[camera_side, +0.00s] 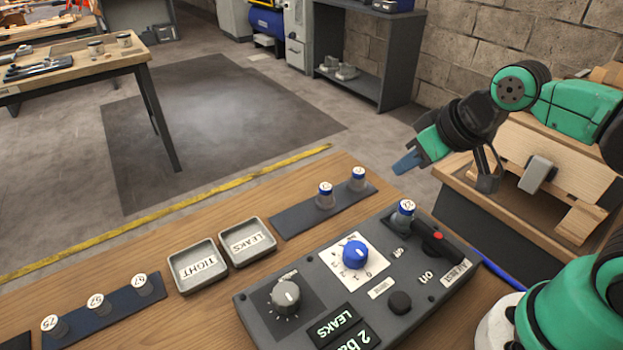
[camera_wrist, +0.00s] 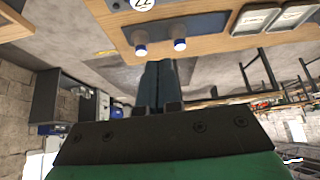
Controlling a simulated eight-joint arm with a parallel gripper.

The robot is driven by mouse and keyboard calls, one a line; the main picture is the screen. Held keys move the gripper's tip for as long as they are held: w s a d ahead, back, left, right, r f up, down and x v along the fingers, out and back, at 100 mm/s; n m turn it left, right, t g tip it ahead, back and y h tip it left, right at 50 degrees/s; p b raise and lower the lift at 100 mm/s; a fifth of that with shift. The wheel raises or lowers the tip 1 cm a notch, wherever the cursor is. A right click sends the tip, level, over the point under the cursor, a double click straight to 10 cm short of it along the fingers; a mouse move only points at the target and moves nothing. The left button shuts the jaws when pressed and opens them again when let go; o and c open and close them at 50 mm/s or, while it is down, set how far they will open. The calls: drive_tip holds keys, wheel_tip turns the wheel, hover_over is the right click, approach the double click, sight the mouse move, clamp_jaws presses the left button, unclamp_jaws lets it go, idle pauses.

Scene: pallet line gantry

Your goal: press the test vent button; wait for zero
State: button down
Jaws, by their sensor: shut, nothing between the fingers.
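The grey test box (camera_side: 325,262) sits on the wooden bench. A round black button (camera_side: 400,302) is on its top beside a small white label (camera_side: 381,288) too small to read surely. One lit display (camera_side: 334,326) reads LEAKS; another (camera_side: 352,340), cut by the frame edge, shows "2 ba". A blue-collared fitting (camera_side: 403,212) stands upright at the box's far end. My gripper (camera_side: 405,163) is shut and empty, in the air beyond the box's far right end, well apart from the button. Its shut fingers (camera_wrist: 160,85) also show in the wrist view.
The box also carries a blue knob (camera_side: 355,254), grey knob (camera_side: 286,295) and red-tipped black lever (camera_side: 437,240). TIGHT (camera_side: 198,265) and LEAKS (camera_side: 247,241) trays sit to its left. A dark strip (camera_side: 300,216) holds two fittings; another (camera_side: 95,312) holds several. A wooden fixture (camera_side: 545,180) stands right.

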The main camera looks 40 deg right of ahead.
drive_tip(key=s+a+n+g+y, duration=0.4)
drive_tip(key=s+a+n, duration=0.1)
drive_tip(key=s+a, duration=0.1)
wheel_tip(320, 180, up, 3)
drive_tip(key=n+g+y, duration=0.3)
drive_tip(key=n+g, duration=0.1)
drive_tip(key=n, duration=0.1)
hover_over(404, 298)
drive_tip(key=shift+f, duration=0.15)
drive_tip(key=shift+t, duration=0.3)
drive_tip(key=shift+w+f, duration=0.1)
drive_tip(key=shift+f, duration=4.3)
drive_tip(key=shift+f, duration=0.1)
drive_tip(key=shift+f, duration=0.35)
